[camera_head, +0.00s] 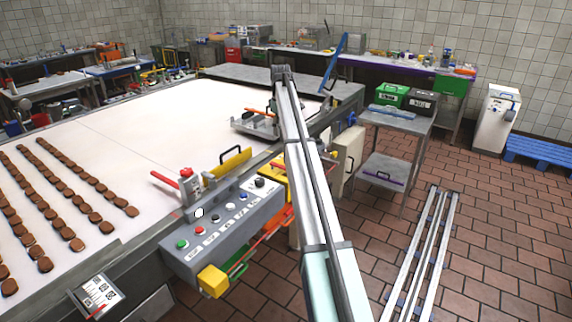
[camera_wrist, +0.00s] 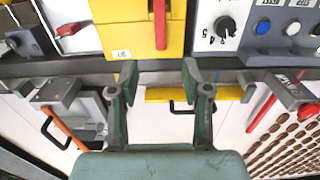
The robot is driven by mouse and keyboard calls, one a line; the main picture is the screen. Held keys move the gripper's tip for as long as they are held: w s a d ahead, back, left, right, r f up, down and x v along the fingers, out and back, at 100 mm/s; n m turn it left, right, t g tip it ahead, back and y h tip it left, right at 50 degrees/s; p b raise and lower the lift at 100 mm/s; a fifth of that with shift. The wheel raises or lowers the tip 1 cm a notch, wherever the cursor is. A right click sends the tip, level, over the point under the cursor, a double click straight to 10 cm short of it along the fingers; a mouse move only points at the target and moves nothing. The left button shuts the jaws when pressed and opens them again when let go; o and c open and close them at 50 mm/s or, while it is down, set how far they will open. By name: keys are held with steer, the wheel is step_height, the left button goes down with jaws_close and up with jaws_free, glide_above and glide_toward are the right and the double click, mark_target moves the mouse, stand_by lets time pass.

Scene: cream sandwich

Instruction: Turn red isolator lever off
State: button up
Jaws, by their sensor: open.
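In the wrist view, a red lever (camera_wrist: 160,24) hangs down the front of a yellow box (camera_wrist: 114,38). The lever's upper end is cut off by the frame's top edge. My gripper (camera_wrist: 160,78) is open and empty, its two green-grey fingers apart and pointing toward the yellow box. The lever lies between the finger lines but farther up in the picture, with a visible gap from the fingertips. In the head view, part of a yellow box (camera_head: 274,180) shows beside my arm; my gripper cannot be made out there.
A grey control panel (camera_head: 222,230) with knob and buttons stands close by, also right of the box in the wrist view (camera_wrist: 242,18). A red-handled clamp (camera_head: 187,180) and yellow bar (camera_head: 230,162) sit on the conveyor edge. A side table (camera_head: 398,122) stands right.

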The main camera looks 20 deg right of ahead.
mark_target(281, 166)
step_height(281, 166, down, 16)
steer(key=p, duration=0.4)
steer(key=shift+f+p, duration=0.15)
steer(key=shift+p, duration=0.15)
jaws_close()
